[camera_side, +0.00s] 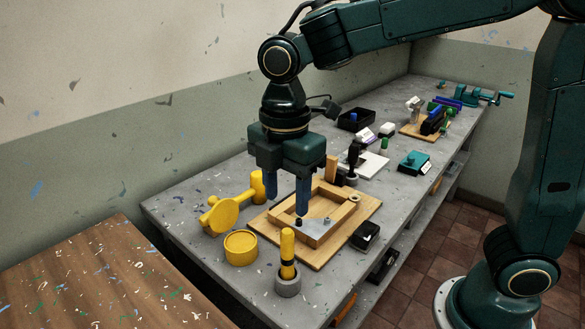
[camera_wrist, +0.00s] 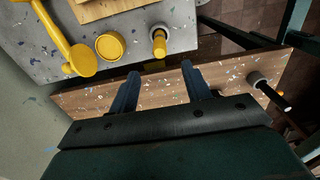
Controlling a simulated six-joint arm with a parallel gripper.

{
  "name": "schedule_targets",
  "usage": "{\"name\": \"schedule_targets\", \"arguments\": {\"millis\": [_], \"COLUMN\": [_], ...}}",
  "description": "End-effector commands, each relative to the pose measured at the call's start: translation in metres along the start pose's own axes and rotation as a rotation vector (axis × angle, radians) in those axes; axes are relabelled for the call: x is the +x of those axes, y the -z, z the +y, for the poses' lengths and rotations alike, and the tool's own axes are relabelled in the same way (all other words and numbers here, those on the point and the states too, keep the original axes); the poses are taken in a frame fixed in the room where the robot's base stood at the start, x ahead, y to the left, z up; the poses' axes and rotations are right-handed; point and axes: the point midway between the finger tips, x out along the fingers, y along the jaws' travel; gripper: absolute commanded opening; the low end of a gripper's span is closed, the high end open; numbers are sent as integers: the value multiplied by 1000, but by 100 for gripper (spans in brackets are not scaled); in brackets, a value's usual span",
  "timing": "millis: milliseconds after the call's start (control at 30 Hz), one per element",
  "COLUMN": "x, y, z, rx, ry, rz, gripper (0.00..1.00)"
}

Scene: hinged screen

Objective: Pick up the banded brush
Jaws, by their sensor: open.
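The banded brush (camera_side: 287,247), which I take to be the yellow upright rod with a dark band, stands in a round grey holder (camera_side: 288,287) near the bench's front edge. In the wrist view the brush (camera_wrist: 159,42) shows beyond my fingertips, its lower end in the grey holder. My gripper (camera_side: 287,205) points down above the wooden frame, behind the brush in the side view. Its two blue fingers are apart with nothing between them. In the wrist view, my gripper (camera_wrist: 160,72) is also open and clear of the brush.
A yellow round tub (camera_side: 241,248) and a yellow lever-like part (camera_side: 225,215) stand left of the wooden frame (camera_side: 332,232). A speckled brown table (camera_side: 105,275) adjoins the bench. Tools crowd the bench's far end.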

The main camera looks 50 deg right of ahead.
Motion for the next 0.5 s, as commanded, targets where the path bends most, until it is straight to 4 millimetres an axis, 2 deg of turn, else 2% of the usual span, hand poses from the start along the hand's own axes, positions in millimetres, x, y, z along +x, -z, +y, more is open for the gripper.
{"name": "schedule_targets", "arguments": {"millis": [200, 333, 500], "x": [33, 45, 51], "y": [0, 0, 0], "z": [-1, 0, 0], "rx": [1, 1, 1], "ry": [4, 1, 1], "rz": [-2, -1, 0], "gripper": [48, 48, 48]}}
